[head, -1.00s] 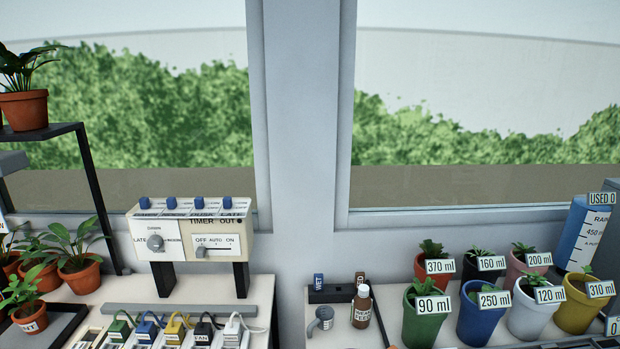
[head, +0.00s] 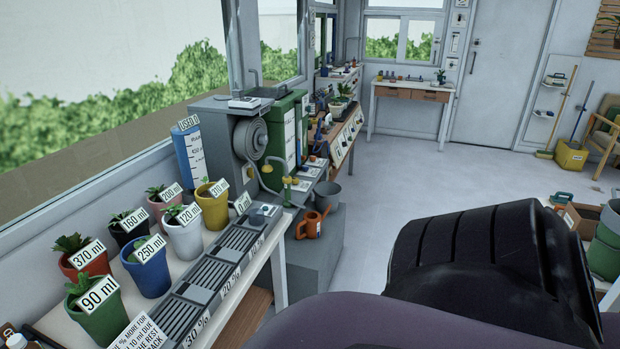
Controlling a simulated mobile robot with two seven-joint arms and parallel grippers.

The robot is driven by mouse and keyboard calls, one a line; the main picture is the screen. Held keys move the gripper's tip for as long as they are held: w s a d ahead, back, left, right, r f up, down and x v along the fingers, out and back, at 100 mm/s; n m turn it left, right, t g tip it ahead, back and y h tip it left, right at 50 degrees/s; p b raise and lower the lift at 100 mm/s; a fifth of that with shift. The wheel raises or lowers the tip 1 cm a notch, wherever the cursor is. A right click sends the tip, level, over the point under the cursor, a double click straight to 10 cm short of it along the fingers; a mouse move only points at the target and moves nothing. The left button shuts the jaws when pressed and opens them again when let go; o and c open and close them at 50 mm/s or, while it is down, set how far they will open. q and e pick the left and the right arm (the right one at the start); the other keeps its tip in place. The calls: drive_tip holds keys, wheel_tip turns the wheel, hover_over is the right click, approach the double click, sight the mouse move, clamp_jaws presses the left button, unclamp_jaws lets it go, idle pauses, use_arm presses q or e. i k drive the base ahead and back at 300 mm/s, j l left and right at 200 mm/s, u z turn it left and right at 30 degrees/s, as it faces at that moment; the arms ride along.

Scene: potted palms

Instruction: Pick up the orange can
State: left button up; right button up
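The orange can (head: 309,225) is a small watering can in the middle of the head view. It stands on a low grey ledge, just past the right end of the plant bench and below the brass taps. A grey bucket (head: 327,194) is right behind it. Its body and spout show clearly, with nothing in front of them. Neither of my grippers is in view. A large dark part of my own body fills the lower right of the view, apart from the can.
The plant bench (head: 58,322) with several labelled pots and a slatted grey tray (head: 222,268) runs along the left. A grey machine with a hose reel (head: 250,138) stands behind the can. Open pale floor (head: 410,165) lies beyond. Crates and a green bin (head: 606,245) stand at the right.

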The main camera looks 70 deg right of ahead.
sight(312, 221)
drive_tip(key=z, duration=2.15)
drive_tip(key=k+u, duration=0.1)
drive_tip(key=u, duration=1.7)
drive_tip(key=z, duration=1.8)
drive_tip(key=i+l+u, duration=0.15)
drive_tip(key=l, duration=0.15)
